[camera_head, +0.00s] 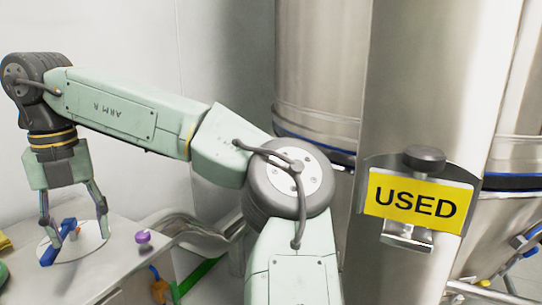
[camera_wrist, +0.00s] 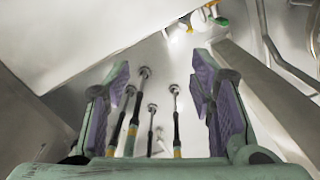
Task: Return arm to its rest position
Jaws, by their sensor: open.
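My mint-green arm reaches across the camera_head view to the left, bent at the elbow, with its wrist pointing down. My gripper (camera_head: 75,226) hangs at the far left over a grey cabinet top, its two fingers apart. A blue handle-like piece (camera_head: 48,257) and a pale round disc (camera_head: 92,238) show by the fingertips; whether they touch is unclear. In the camera_wrist view my gripper (camera_wrist: 160,85) is open with purple pads, and nothing is held between them. Several dark rods with bright ends show between and beyond the fingers.
A yellow "USED" sign (camera_head: 417,200) hangs on a steel column at right. A large steel vessel (camera_head: 322,60) stands behind my arm. A purple knob (camera_head: 142,237) sits on the cabinet top (camera_head: 115,262). A pale wall is behind at left.

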